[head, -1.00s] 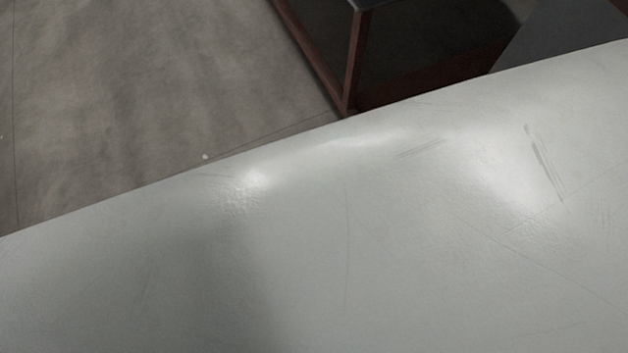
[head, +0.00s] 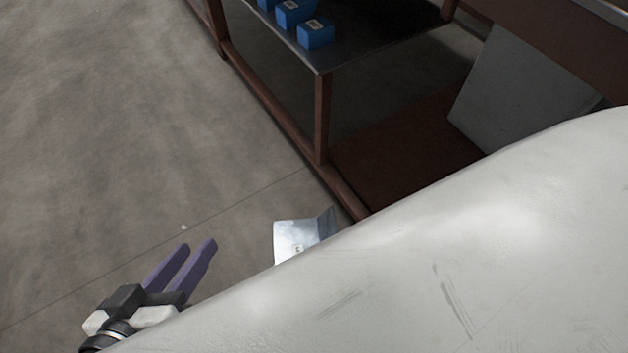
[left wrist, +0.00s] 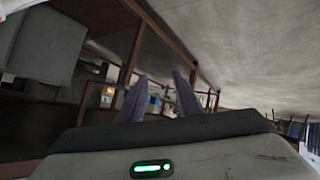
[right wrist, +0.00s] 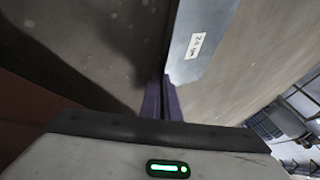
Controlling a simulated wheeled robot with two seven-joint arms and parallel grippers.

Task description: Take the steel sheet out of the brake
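The steel sheet (head: 298,236) shows in the head view as a bright bent piece with a small label, its lower part hidden. In the right wrist view the sheet (right wrist: 203,35) carries a white label and reaches down to my right gripper's fingertips (right wrist: 163,82). Those purple fingers are close together, with the sheet's lower edge at them. My right gripper is hidden in the head view. My left gripper (head: 190,262) is open and empty over the floor, left of the sheet; its parted fingers (left wrist: 160,92) also show in the left wrist view. I cannot make out the brake.
A red-brown framed bench (head: 322,115) with a dark shelf stands beyond the sheet, bearing several blue boxes (head: 316,34). A grey panel (head: 515,90) leans at the right within the frame. The concrete floor (head: 110,140) at the left is clear.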

